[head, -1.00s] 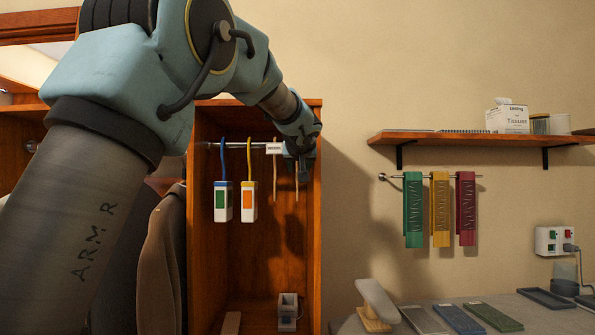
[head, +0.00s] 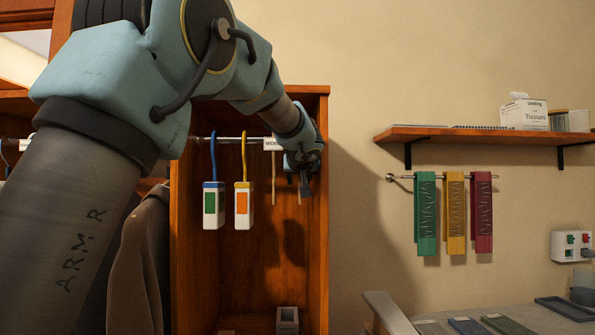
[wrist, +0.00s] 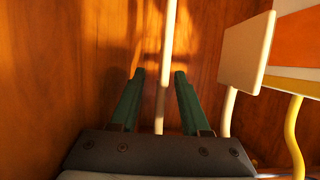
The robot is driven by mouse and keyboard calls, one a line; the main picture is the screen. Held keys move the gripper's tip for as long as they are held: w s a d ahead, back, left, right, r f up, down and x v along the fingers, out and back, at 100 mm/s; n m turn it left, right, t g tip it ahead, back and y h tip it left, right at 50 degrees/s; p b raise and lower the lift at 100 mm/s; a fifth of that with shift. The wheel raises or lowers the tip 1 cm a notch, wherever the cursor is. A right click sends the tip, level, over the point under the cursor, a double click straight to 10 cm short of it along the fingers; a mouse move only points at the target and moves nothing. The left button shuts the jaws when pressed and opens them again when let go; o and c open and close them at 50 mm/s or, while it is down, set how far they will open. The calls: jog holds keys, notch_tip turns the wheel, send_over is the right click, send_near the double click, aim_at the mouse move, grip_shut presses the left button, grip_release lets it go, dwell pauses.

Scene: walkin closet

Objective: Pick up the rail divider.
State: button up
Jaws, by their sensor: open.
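My gripper (head: 303,185) is open inside the wooden closet, at the right end of the hanging rail and just below it. In the wrist view, the open green fingers (wrist: 158,100) stand either side of a thin cream rod (wrist: 169,30). I cannot tell whether the rod is between them in depth. A white lettered tag (head: 271,144) on the rail, just left of my gripper, looks like the rail divider; a thin cream rod shows below it. A cream plate with a rod (wrist: 245,50) shows right of the fingers in the wrist view. My gripper partly hides the rods.
Two white boxes hang left of the tag, one with a green panel and blue hook (head: 213,205), one with an orange panel and yellow hook (head: 243,205). The closet's right wall (head: 318,240) is close to my gripper. Several coloured pieces hang on a wall bar.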

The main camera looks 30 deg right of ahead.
grip_shut()
dwell(1.4)
